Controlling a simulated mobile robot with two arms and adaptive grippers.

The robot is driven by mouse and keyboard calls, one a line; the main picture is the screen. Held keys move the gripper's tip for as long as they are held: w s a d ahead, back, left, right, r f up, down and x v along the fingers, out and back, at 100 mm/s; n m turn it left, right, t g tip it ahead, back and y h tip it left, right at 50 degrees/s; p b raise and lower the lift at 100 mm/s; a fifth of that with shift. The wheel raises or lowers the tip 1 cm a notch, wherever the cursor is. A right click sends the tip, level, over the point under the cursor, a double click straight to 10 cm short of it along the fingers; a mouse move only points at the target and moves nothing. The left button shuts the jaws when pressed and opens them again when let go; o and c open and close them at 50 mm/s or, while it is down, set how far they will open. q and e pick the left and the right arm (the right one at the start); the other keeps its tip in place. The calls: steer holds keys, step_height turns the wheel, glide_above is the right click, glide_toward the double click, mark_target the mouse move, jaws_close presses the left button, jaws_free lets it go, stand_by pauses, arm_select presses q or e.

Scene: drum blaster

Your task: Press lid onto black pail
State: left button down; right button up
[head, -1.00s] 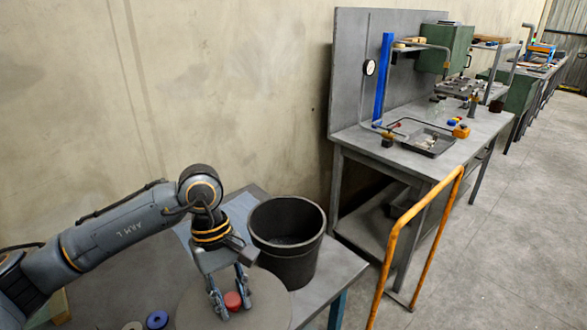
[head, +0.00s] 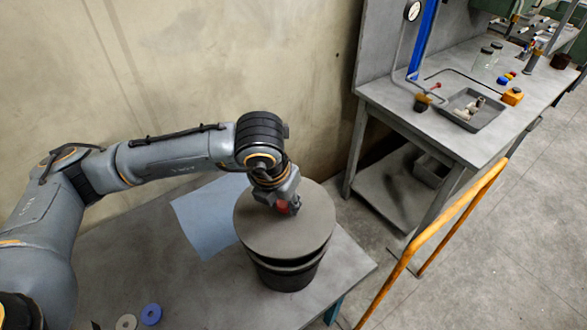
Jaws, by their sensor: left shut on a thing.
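The black pail (head: 287,277) stands upright on the near table, below the lid. The round grey lid (head: 300,235) is over the pail's mouth and hides its opening. A dark gap shows under the lid's near edge, and I cannot tell whether the lid touches the rim. My left gripper (head: 285,208) is above the lid's middle, shut on the lid's red knob (head: 284,207), which is partly hidden by the fingers. My right gripper is not in view.
The near table (head: 200,290) holds a blue sheet (head: 208,215), a blue ring (head: 151,314) and a pale ring (head: 126,322). An orange rail (head: 435,240) stands to the right. Behind it is a workbench (head: 400,108) with a tray (head: 468,110).

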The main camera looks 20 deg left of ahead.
mark_target(286, 214)
arm_select(q)
steer(key=shift+w+r+n, duration=0.1)
steer(key=shift+w+n, duration=0.3)
steer(key=shift+s+f, duration=0.35)
steer(key=shift+f, duration=0.1)
steer(key=shift+f+b, duration=0.35)
steer(key=shift+f, duration=0.05)
steer(key=x, duration=0.1)
steer(key=b+x, duration=0.2)
steer(key=shift+s+f, duration=0.25)
steer(key=shift+f, duration=0.05)
steer(key=shift+f+b, duration=0.5)
steer(key=shift+b, duration=0.15)
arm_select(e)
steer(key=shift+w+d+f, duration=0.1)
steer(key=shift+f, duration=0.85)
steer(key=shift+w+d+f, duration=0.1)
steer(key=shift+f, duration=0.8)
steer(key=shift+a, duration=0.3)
arm_select(q)
steer(key=shift+r+b, duration=0.1)
steer(key=shift+b, duration=0.3)
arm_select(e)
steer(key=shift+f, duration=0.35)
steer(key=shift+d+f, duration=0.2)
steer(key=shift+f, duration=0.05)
